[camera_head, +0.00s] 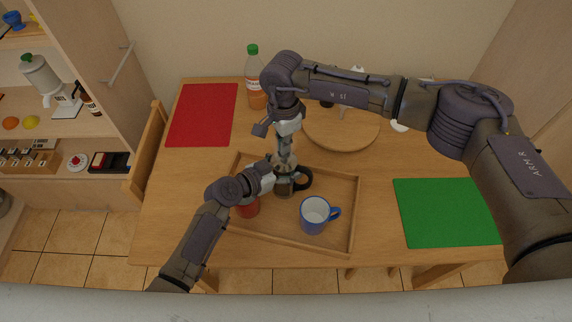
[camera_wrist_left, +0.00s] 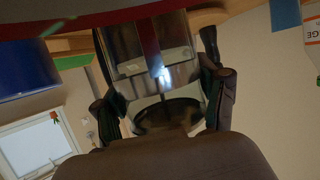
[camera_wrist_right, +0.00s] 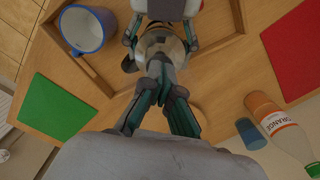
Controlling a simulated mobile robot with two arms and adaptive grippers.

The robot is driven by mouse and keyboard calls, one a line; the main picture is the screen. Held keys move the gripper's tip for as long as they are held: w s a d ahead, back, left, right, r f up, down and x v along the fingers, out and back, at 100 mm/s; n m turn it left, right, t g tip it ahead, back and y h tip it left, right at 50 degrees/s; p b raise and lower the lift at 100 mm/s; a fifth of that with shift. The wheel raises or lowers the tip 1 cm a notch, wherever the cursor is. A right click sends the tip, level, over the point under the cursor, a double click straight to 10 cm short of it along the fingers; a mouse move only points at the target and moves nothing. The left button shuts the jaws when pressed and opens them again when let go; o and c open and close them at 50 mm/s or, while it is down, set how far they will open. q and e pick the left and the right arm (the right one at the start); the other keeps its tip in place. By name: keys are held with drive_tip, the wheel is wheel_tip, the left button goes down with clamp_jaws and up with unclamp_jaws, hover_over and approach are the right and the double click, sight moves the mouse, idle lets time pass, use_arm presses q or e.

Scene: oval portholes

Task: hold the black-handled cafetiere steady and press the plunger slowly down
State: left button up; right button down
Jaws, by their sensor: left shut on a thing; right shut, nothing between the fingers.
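The cafetiere (camera_head: 284,189) stands upright on the wooden tray, its black handle (camera_head: 305,179) to the right. My left gripper (camera_head: 272,181) is shut around its body from the left; the left wrist view shows the glass and metal body (camera_wrist_left: 160,65) between the fingers. My right gripper (camera_head: 284,161) is shut and empty, pointing down directly over the cafetiere's top. In the right wrist view the closed fingers (camera_wrist_right: 160,72) hide the plunger knob, so I cannot tell contact or plunger height.
On the tray (camera_head: 302,243) a white-and-blue mug (camera_head: 314,214) stands to the right and a red mug (camera_head: 248,208) to the left, near my left arm. A red mat (camera_head: 203,114), an orange bottle (camera_head: 255,88), a round board (camera_head: 345,132) and a green mat (camera_head: 443,212) lie around.

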drive_tip(key=shift+f, duration=0.25)
drive_tip(key=shift+r, duration=3.6)
use_arm(q)
drive_tip(key=o, duration=1.9)
drive_tip(key=shift+c, duration=0.2)
